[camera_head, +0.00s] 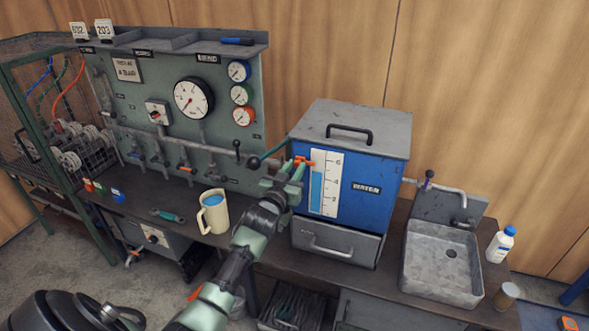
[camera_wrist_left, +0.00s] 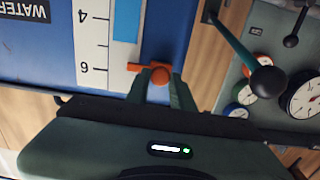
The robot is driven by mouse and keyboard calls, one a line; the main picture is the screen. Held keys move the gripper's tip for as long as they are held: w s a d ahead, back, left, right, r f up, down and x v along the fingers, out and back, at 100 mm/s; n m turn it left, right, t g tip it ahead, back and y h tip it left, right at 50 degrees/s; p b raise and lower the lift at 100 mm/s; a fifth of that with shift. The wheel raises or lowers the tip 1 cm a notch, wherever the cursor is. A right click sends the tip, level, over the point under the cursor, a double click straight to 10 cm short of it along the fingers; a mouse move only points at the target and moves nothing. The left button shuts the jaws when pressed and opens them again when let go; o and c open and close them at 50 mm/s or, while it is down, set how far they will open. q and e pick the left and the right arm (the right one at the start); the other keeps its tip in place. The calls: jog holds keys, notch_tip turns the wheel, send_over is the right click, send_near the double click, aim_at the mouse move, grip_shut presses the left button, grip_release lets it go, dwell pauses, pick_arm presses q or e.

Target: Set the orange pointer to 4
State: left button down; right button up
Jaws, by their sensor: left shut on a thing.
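The orange pointer (camera_head: 304,161) is beside the white scale (camera_head: 331,190) on the front of the blue water tank (camera_head: 365,160). It stands about level with the 6 mark, above the 4. In the left wrist view the pointer's round orange knob (camera_wrist_left: 160,75) is between the fingertips of my left gripper (camera_wrist_left: 158,84), and its flat tip reaches the scale (camera_wrist_left: 92,45) near the 6. In the head view my left gripper (camera_head: 290,172) is at the tank's left front edge, shut on the pointer. My right gripper is not in view.
A blue level strip (camera_head: 316,190) runs up the scale to between 4 and 6. A dark lever with a teal shaft (camera_head: 268,154) is close left of my gripper. A gauge panel (camera_head: 150,100), a jug (camera_head: 213,215) and a sink (camera_head: 440,265) are nearby.

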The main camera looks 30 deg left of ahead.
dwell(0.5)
pick_arm(q)
jog(key=shift+f, duration=0.1)
notch_tip(320, 180, down, 6)
jog(key=b, duration=0.3)
jog(key=shift+r+b, duration=0.2)
jog(key=shift+b, duration=0.2)
jog(key=c, duration=1.2)
grip_release()
jog(key=shift+c, duration=0.2)
jog(key=b+v, duration=0.1)
jog(key=v, duration=0.6)
jog(key=shift+s, duration=0.4)
